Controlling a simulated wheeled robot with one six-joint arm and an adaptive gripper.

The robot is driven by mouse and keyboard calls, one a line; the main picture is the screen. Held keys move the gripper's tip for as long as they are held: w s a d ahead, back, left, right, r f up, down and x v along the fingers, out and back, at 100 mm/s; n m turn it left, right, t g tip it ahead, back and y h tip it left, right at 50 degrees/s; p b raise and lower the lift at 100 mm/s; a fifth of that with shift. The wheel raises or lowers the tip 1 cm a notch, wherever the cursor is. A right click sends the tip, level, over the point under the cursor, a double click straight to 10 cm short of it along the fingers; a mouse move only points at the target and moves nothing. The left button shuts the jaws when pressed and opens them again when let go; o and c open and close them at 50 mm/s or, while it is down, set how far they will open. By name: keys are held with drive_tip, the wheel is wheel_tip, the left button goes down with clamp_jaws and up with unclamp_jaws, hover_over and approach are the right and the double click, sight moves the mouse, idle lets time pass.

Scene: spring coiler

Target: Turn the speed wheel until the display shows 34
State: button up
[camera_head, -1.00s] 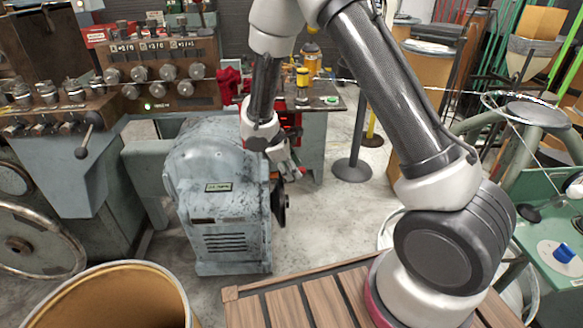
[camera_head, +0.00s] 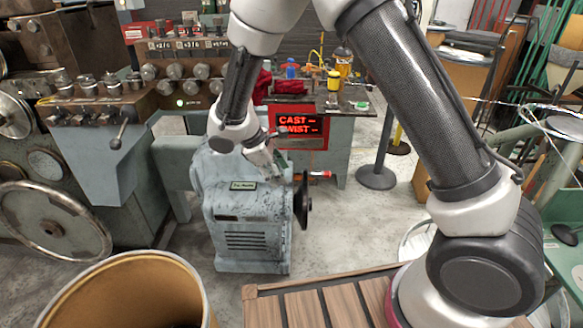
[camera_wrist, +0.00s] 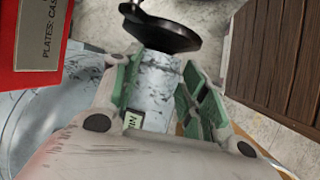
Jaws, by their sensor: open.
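The speed wheel (camera_head: 302,201) is a dark disc on the right side of the grey machine housing (camera_head: 247,225). It also shows at the top of the wrist view (camera_wrist: 160,28). My gripper (camera_head: 275,163) is above the housing's top right part, left of the wheel and apart from it. In the wrist view its fingers (camera_wrist: 160,78) are spread with nothing between them, and the wheel lies beyond the tips. A small label (camera_head: 243,186) is on the housing.
A wooden slatted platform (camera_head: 325,303) is in front, beside a large drum (camera_head: 130,285). A stanchion base (camera_head: 376,178) stands right of the machine. Bare floor (camera_head: 345,225) lies right of the wheel. A red-tipped piece (camera_head: 318,174) is near the wheel's top.

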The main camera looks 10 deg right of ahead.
drive_tip(key=shift+s+a, duration=0.1)
drive_tip(key=shift+a, duration=0.2)
